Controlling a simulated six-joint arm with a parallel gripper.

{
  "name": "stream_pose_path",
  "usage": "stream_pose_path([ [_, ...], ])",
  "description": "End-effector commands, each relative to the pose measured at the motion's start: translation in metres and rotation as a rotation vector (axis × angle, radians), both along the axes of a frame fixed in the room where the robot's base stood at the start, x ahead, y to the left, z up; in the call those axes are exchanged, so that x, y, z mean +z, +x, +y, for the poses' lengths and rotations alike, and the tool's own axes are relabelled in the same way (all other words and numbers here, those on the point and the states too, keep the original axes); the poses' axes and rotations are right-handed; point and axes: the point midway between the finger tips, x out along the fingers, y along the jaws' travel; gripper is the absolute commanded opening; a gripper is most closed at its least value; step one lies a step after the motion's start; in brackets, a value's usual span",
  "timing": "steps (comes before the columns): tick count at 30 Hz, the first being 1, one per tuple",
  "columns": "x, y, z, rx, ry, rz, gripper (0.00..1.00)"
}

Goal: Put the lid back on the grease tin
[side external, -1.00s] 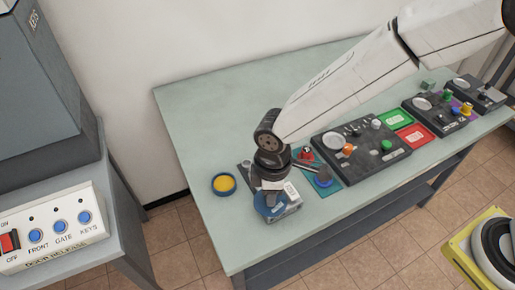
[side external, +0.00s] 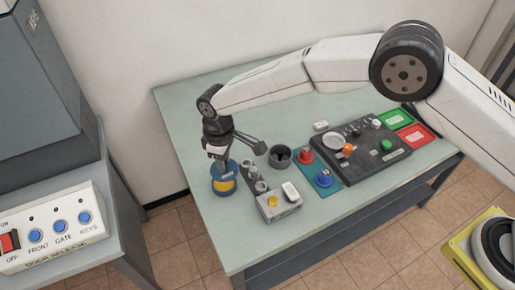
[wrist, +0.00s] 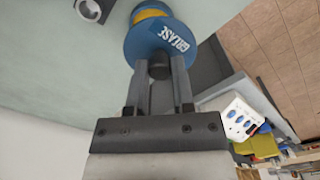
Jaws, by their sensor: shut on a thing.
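The blue grease lid (wrist: 162,44), with a white label and a dark knob, is held by its knob in my gripper (wrist: 158,68). In the side external view, my gripper (side external: 217,162) points down at the left part of the table, and the lid (side external: 231,165) is partly hidden behind it. The grease tin (side external: 224,187), with yellow grease, shows just below and in front of the lid. The lid covers part of the tin, and yellow also shows past the lid in the wrist view (wrist: 151,14). I cannot tell whether lid and tin touch.
A black control panel (side external: 361,144) lies farther right. The table (side external: 185,105) behind my gripper is clear.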

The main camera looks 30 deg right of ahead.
Motion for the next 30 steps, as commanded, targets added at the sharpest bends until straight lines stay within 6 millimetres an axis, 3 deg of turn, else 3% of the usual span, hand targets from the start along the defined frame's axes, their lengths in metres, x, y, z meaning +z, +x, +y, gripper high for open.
stream_pose_path([
  [9,-0.006,0.019,0.002,-0.043,0.0,0.0,0.0],
  [22,-0.009,0.02,0.002,-0.045,0.0,0.0,0.0],
  [30,-0.022,0.019,0.002,-0.045,-0.001,0.001,0.0],
])
